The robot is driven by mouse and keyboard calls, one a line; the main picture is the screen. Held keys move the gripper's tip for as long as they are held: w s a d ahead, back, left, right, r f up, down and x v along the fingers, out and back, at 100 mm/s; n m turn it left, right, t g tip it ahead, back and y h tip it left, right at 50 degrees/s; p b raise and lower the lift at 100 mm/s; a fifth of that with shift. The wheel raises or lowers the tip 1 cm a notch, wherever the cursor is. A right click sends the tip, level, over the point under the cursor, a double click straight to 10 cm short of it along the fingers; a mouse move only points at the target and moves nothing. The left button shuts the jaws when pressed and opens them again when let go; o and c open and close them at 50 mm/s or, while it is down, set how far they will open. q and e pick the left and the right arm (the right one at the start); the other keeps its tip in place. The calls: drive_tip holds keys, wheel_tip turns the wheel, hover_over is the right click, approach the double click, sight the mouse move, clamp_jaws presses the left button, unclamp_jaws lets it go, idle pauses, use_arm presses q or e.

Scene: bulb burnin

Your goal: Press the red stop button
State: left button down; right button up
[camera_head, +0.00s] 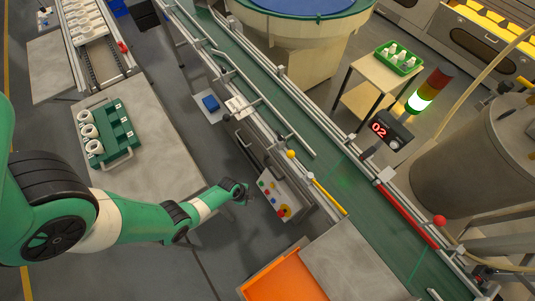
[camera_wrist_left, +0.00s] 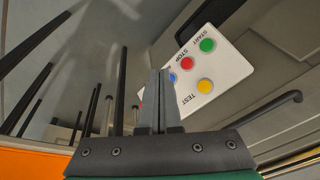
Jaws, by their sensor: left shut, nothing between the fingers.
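The white control panel (camera_wrist_left: 225,72) shows in the wrist view beyond my left fingers. It carries a red button (camera_wrist_left: 187,63) labelled STOP, a green button (camera_wrist_left: 207,45) labelled START, a blue button (camera_wrist_left: 172,77) and a yellow button (camera_wrist_left: 205,86) labelled TEST. My left gripper (camera_wrist_left: 161,73) is shut and empty. Its fingertips appear left of the red button and overlap the panel's edge; contact cannot be seen. In the head view my left gripper (camera_head: 245,194) is just left of the panel (camera_head: 272,190). My right gripper is not in view.
A red mushroom knob on yellow (camera_head: 284,211) sits at the panel's lower end. The green conveyor (camera_head: 300,125) runs behind the panel. An orange bin (camera_head: 285,280) is below. A grey table with a green rack (camera_head: 122,132) stands left. A display (camera_head: 380,130) reads 02; the lamp tower (camera_head: 422,98) glows.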

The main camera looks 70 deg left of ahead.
sight(267, 192)
use_arm(q)
drive_tip(key=shift+n, duration=0.3)
drive_tip(key=s+f, duration=0.1)
drive_tip(key=s+f+b, duration=0.1)
drive_tip(key=f, duration=0.1)
drive_tip(key=shift+a+f, duration=0.1)
drive_tip(key=shift+f, duration=0.1)
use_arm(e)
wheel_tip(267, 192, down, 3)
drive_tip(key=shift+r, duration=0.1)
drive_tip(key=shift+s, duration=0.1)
use_arm(q)
drive_tip(key=w+a+f+b, duration=0.1)
drive_tip(key=w+f+b, duration=0.3)
drive_tip(key=w+b, duration=0.3)
drive_tip(key=shift+w+a+f+b, duration=0.2)
drive_tip(key=shift+a+b, duration=0.1)
drive_tip(key=shift+b, duration=0.2)
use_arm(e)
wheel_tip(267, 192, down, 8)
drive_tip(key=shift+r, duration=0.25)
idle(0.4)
